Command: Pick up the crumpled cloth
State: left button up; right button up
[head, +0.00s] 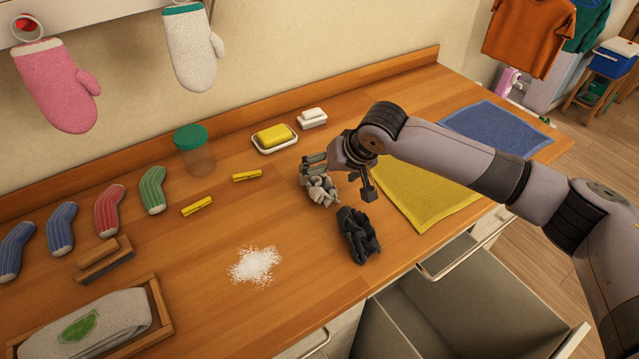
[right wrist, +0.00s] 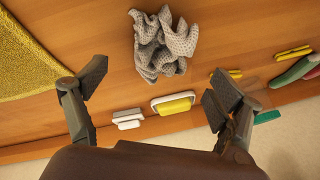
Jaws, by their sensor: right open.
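A light grey crumpled cloth (head: 322,190) lies on the wooden counter, below my right gripper (head: 340,179). In the right wrist view the same crumpled cloth (right wrist: 161,45) has a knitted texture and lies ahead of the open fingers, near the middle. My right gripper is open and empty, with its fingers spread wide apart; contact with the cloth is not visible. A second, dark crumpled cloth (head: 357,236) lies on the counter nearer the front edge. My left gripper is out of view.
A yellow cloth (head: 425,195) lies flat to the right, partly under my arm. Behind are a soap dish with yellow soap (head: 273,136), a white soap (head: 313,118) and a green-lidded jar (head: 193,150). Yellow clips (head: 247,175), white powder (head: 255,265) and an open drawer (head: 470,300) are near.

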aim_at(323, 180)
jog(key=x, duration=0.3)
jog(key=shift+w+a+f, duration=0.15)
jog(key=shift+w+f, duration=0.05)
jog(key=shift+f, duration=0.1)
jog(key=c, duration=1)
